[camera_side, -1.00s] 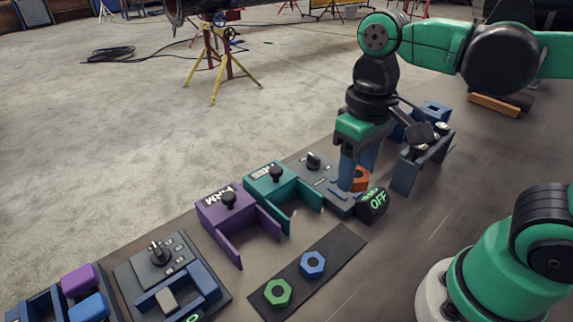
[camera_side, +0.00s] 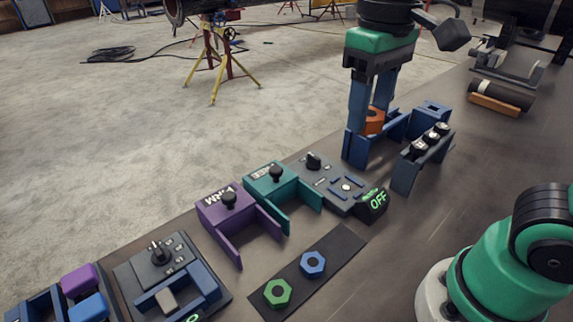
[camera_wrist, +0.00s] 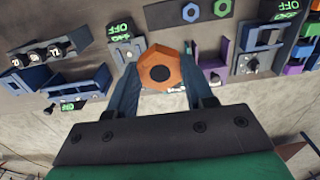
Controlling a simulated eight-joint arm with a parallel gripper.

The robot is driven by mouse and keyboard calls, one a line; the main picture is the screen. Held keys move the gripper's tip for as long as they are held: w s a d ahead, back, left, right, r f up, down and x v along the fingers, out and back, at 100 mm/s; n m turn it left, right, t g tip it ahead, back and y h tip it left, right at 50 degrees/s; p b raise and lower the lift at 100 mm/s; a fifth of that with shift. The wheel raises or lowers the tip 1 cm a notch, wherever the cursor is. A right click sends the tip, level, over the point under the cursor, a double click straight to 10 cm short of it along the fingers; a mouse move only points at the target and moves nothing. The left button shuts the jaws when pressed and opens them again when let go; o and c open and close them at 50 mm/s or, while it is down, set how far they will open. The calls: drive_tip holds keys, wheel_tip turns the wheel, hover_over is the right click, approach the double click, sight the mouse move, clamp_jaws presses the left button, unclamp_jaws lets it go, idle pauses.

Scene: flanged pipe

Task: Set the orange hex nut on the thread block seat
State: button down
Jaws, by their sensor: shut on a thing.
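My gripper (camera_side: 368,112) is shut on the orange hex nut (camera_side: 374,122), and the nut is clear of the panel. In the wrist view the nut (camera_wrist: 146,78) sits between the two blue fingers of my gripper (camera_wrist: 160,76), its dark hole facing the camera. In the side view a finger partly covers it. A grey panel (camera_side: 319,178) with blue marks, a pale round spot, a black knob and an "OFF" display stands left of and nearer than the nut. I cannot tell for sure which fixture is the thread block seat.
Blue-walled trays (camera_side: 398,127) lie behind and below the nut. A dark rack (camera_side: 408,172) with round-topped pieces stands to their right. Teal (camera_side: 287,180) and purple (camera_side: 232,212) bays stand at left. A blue nut (camera_side: 313,264) and a green nut (camera_side: 278,293) lie on a dark strip.

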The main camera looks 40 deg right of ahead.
drive_tip(key=w+d+f, duration=0.4)
drive_tip(key=w+f, duration=0.2)
drive_tip(key=f, duration=0.2)
hover_over(346, 188)
wheel_tip(346, 188, down, 9)
drive_tip(key=shift+a+r, duration=0.15)
drive_tip(key=shift+f, duration=0.35)
drive_tip(key=shift+f, duration=1.2)
drive_tip(key=shift+f, duration=0.5)
idle(0.4)
unclamp_jaws()
